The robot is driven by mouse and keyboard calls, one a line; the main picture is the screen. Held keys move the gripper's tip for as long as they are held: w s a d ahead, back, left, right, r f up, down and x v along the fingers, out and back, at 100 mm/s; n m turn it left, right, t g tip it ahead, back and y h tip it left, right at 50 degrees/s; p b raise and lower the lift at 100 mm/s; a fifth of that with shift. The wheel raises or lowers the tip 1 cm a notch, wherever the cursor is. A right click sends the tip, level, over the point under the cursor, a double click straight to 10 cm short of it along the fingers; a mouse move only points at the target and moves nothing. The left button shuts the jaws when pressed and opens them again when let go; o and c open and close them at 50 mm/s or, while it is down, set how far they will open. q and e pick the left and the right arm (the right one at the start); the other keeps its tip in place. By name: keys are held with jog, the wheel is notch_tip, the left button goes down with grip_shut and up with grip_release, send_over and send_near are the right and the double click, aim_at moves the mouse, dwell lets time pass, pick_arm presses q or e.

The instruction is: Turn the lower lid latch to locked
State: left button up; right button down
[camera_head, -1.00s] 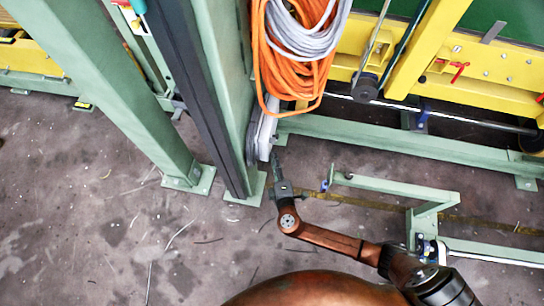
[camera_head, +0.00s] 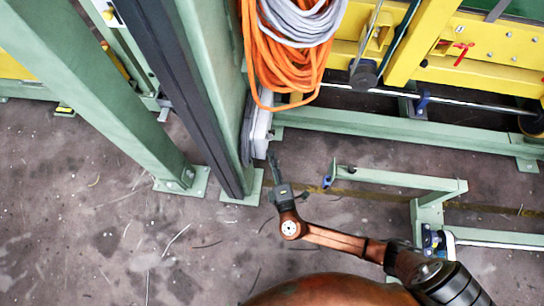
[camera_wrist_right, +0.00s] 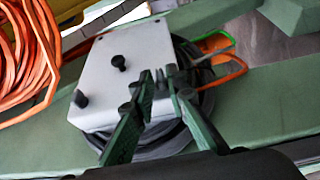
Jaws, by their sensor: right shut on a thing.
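A pale grey box (camera_wrist_right: 115,75) on the green post shows in the right wrist view, with a round black knob (camera_wrist_right: 119,62) near the middle of its face and a black latch-like piece (camera_wrist_right: 81,99) near its left corner. In the head view the box (camera_head: 262,125) is seen edge-on. My right gripper (camera_wrist_right: 161,80) is at the box's right edge, shut on a small dark piece that I take to be the lower lid latch; the fingers largely hide it, and its angle cannot be read. In the head view the right gripper (camera_head: 273,158) is just below the box. My left gripper is out of view.
Orange cable coils (camera_head: 285,55) hang above the box, with a grey coil (camera_head: 303,20) over them. The green post (camera_head: 215,90) stands left of the gripper. A low green frame (camera_head: 400,180) stands to the right. Floor below is open.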

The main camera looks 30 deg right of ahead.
jog(key=c, duration=2.1)
grip_release()
jog(key=shift+f, duration=0.1)
jog(key=v, duration=1.2)
jog(key=shift+s, duration=0.1)
